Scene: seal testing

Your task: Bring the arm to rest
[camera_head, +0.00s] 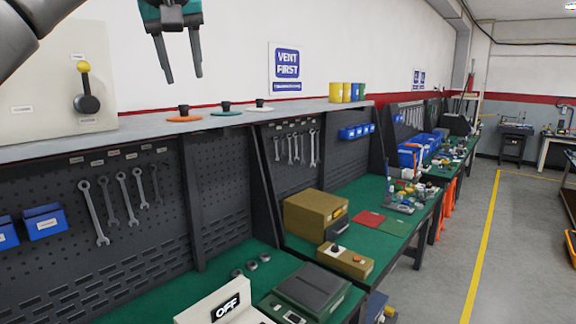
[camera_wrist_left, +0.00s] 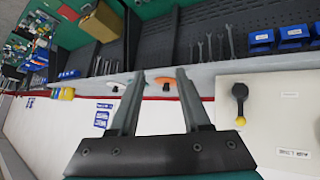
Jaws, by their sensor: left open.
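My left gripper (camera_head: 180,65) hangs in the upper left of the head view, its two fingers apart and pointing down, with nothing between them. It is in front of the white wall, above the grey shelf (camera_head: 150,138). In the left wrist view my left gripper (camera_wrist_left: 157,80) also shows open and empty, its fingers reaching toward the shelf edge. The right gripper is in neither view.
A panel with a yellow-knobbed lever (camera_head: 87,100) stands left. Orange (camera_head: 184,115), teal (camera_head: 226,109) and white (camera_head: 261,106) discs with black knobs sit on the shelf. The floor at right is clear.

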